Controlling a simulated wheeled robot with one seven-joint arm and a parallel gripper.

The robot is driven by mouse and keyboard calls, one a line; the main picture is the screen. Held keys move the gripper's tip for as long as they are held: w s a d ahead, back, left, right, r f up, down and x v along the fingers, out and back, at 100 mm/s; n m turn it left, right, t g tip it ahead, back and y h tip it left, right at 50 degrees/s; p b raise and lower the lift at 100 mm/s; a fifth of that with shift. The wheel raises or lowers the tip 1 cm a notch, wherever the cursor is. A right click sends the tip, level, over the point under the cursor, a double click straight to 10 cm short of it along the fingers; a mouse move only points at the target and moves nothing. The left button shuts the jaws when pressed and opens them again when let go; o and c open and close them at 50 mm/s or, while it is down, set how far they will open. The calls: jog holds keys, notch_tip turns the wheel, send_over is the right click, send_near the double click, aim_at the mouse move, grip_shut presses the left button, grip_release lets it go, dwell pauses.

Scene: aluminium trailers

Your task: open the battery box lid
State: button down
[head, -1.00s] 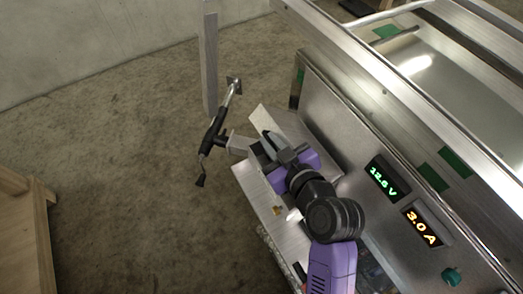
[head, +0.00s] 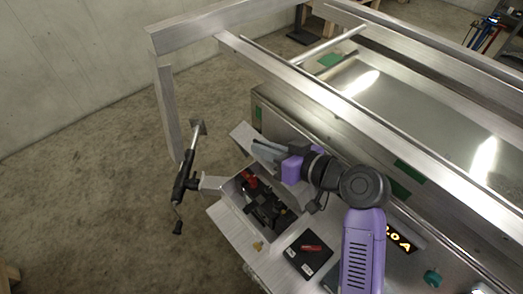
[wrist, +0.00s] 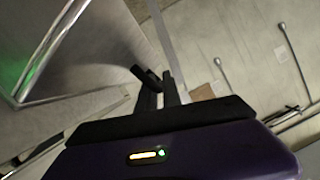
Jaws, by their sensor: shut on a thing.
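The battery box (head: 229,193) is a metal box on the metal platform, and its top is open. Inside are a black battery (head: 268,208) and a red part (head: 249,179). The battery box lid (head: 243,137) stands raised on the box's far side, by the trailer's panel. My gripper (head: 260,148) is at the lid's upper part, its fingers pointing left; it is shut on the lid, apparently at a small black handle (wrist: 144,76) seen at the fingertips in the wrist view. The exact grip is partly hidden.
A black flat case (head: 301,262) with a red tool (head: 313,248) lies on the platform, right of the box. A jack handle (head: 184,180) stands left of the box. Metal rails (head: 330,85) run above and behind.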

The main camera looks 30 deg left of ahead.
jog(key=shift+f, duration=0.1)
jog(key=c, duration=1.8)
grip_release()
jog(key=shift+a, duration=0.1)
jog(key=shift+b+v, duration=0.85)
jog(key=shift+v, duration=3.05)
